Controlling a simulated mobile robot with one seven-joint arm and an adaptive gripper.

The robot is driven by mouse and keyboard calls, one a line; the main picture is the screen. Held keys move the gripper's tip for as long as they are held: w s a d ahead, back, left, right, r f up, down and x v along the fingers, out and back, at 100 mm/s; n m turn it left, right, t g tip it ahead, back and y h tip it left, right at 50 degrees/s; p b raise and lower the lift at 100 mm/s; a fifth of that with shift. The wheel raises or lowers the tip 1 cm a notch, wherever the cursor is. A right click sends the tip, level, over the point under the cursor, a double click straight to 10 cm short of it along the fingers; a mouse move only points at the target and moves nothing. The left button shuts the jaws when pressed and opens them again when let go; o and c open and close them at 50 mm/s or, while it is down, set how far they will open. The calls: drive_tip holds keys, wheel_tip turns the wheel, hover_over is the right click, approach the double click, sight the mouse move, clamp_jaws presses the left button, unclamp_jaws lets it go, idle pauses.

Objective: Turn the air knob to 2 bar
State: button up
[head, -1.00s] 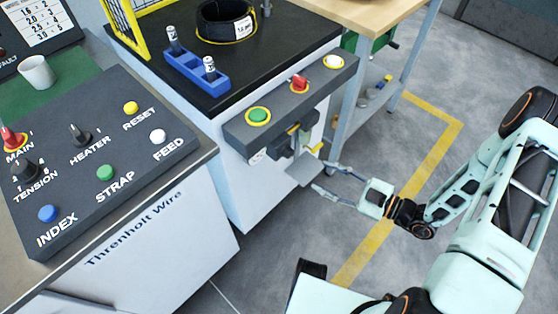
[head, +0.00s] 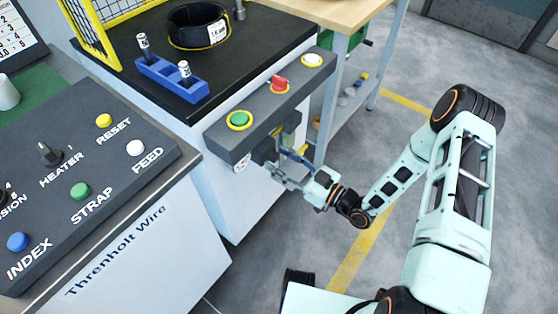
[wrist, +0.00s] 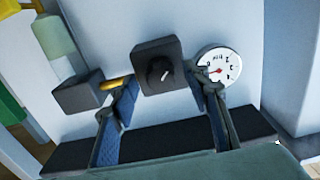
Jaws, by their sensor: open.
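The air knob (wrist: 160,69) is a round black knob with a pale pointer line, on a dark square block on the machine's white front. In the wrist view it lies between my gripper's (wrist: 165,85) two fingers, with visible space on both sides. A round white gauge (wrist: 217,67) with a red needle sits right of the knob, partly covered by the right finger; its numbers are too small to read. In the head view the gauge (head: 241,163) sits under the button bar, and my open gripper (head: 281,163) is close to the machine front and covers the knob area.
A button bar (head: 222,143) with green, red and white buttons juts out above my gripper. In the wrist view a dark box (wrist: 78,92) with a yellow fitting (wrist: 115,83) is beside the left finger. A control panel (head: 120,165) stands at left. Open floor (head: 420,100) lies at right.

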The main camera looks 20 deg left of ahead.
drive_tip(key=shift+w+a, duration=0.1)
drive_tip(key=shift+a, duration=0.2)
drive_tip(key=c, duration=1.1)
